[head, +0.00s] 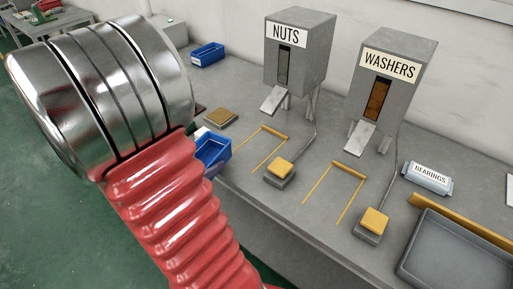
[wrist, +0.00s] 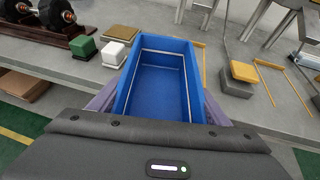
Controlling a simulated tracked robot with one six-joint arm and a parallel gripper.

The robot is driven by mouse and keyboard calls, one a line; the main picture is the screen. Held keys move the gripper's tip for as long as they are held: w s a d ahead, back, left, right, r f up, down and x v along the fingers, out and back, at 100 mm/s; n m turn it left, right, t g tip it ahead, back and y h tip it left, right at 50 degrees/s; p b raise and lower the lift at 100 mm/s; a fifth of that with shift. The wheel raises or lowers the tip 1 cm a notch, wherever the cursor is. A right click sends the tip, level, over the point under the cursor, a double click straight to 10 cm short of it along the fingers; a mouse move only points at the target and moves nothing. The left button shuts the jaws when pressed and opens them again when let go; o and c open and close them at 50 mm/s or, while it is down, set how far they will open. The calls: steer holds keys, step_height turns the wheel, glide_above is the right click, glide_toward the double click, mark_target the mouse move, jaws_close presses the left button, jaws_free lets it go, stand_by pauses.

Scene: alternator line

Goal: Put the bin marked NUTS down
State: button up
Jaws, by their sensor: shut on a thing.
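A blue bin (wrist: 160,92) fills the middle of the wrist view and looks empty. My gripper (wrist: 157,104) is shut on it, with a purple finger along each side wall. In the head view the bin (head: 211,150) is at the table's front edge, partly hidden by my arm, which also hides my gripper. No marking shows on the bin. In the wrist view its far end overlaps the table edge; I cannot tell whether it touches the table (head: 237,165).
Another blue bin (head: 207,54) is at the back. A tan pad (head: 220,117), a green block (wrist: 83,46) and a grey tray (head: 455,250) also lie there.

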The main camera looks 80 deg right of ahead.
steer(key=s, duration=0.1)
steer(key=s+m+g, duration=0.1)
steer(key=s, duration=0.1)
steer(key=s+g, duration=0.1)
steer(key=s, duration=0.1)
steer(key=shift+s+d+f+m+y, duration=0.1)
steer(key=shift+s+d+m+y, duration=0.1)
steer(key=shift+d+m+y, duration=0.15)
steer(key=s+d, duration=0.2)
steer(key=d, duration=0.3)
steer(key=s+d, duration=0.2)
steer(key=d, duration=0.3)
steer(key=s+d, duration=0.2)
steer(key=d, duration=0.3)
steer(key=shift+s+d, duration=0.3)
steer(key=shift+s+d, duration=0.25)
steer(key=shift+d, duration=0.3)
steer(key=shift+a+f, duration=0.1)
steer(key=shift+f, duration=1.65)
steer(key=shift+f, duration=0.1)
steer(key=o, duration=1.2)
steer(key=shift+c, duration=0.2)
